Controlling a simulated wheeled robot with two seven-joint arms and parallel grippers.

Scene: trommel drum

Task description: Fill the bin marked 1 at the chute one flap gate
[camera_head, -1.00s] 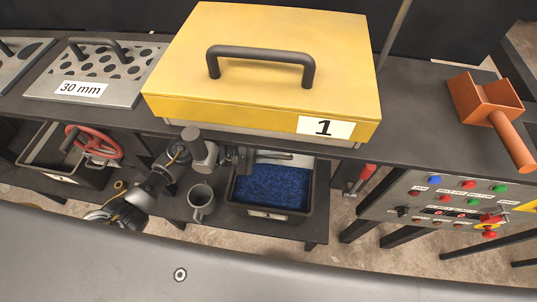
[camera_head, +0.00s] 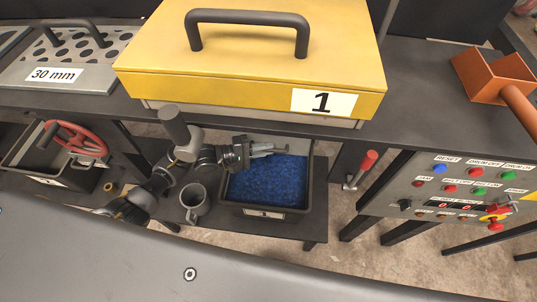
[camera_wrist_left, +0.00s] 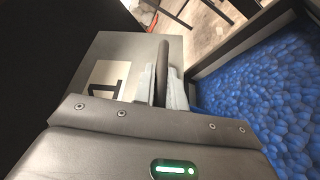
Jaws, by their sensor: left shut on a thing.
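The bin (camera_head: 264,212) stands on the lower shelf under the yellow box, with blue pellets (camera_head: 268,183) inside and a small label on its front. Its wall and pellets also show at the right of the left wrist view (camera_wrist_left: 265,75). My left gripper (camera_head: 268,149) is above the bin's back left part. In the left wrist view the gripper (camera_wrist_left: 162,85) is shut on a dark upright bar (camera_wrist_left: 162,58), beside a grey plate (camera_wrist_left: 125,50) with a pale square on it. What the bar joins to is hidden. My right gripper is not in view.
The yellow box marked 1 (camera_head: 240,75) overhangs from the bench above. A grey mug (camera_head: 193,203) stands close left of the bin. A red-handled lever (camera_head: 362,170) and a button panel (camera_head: 450,190) are to the right.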

